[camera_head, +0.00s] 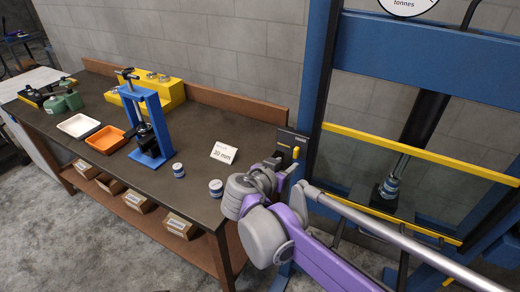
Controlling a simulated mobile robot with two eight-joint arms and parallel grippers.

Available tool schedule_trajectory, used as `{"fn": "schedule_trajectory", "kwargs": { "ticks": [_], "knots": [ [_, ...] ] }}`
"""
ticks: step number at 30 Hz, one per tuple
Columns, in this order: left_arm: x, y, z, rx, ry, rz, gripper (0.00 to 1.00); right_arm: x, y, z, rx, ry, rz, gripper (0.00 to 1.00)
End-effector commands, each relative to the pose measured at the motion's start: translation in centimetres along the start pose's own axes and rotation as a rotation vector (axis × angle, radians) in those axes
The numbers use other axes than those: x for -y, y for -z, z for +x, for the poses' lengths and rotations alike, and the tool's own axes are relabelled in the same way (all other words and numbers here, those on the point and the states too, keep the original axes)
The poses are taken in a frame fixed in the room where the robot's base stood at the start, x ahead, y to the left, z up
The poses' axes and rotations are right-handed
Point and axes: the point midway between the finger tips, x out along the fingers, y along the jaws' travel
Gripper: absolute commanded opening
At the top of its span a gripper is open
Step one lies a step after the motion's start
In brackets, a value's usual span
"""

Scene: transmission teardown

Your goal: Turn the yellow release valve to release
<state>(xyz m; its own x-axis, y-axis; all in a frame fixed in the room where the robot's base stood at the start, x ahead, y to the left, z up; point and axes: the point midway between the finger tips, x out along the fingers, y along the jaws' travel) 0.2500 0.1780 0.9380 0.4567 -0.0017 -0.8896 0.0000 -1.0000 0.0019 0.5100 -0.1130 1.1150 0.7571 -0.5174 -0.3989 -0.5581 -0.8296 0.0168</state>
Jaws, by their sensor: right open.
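The yellow release valve (295,153) is a small yellow lever on a dark panel (293,138) on the left post of the blue press frame (313,80). My right gripper (286,166) is open, just below and left of the lever. I cannot tell whether its fingers touch the lever or stand apart from it. My purple and grey right arm comes in from the lower right and hides the lower part of the post. My left gripper is not in view.
The workbench (180,195) bears a small blue press (155,120), an orange tray (105,139), a white tray (78,125), two small cylinders and a "30 mm" card (224,152). A yellow-edged clear guard (415,146) covers the large press opening on the right.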

Motion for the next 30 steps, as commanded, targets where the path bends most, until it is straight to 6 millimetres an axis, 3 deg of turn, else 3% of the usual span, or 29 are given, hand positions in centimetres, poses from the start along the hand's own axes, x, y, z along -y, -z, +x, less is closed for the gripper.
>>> {"fn": "schedule_trajectory", "kwargs": {
  "ticks": [7, 21, 30],
  "knots": [
    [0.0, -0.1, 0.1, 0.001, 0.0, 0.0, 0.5, 0.5, 0.3, 1.6, -0.019, 0.001, 0.016, 0.47],
    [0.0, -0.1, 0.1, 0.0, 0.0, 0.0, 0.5, 0.6, 0.5, 9.6, -0.017, 0.002, 0.014, 0.47],
    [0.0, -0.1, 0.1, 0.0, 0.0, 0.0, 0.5, 0.6, 0.5, 10.8, -0.017, 0.004, 0.014, 0.47]
  ]
}}
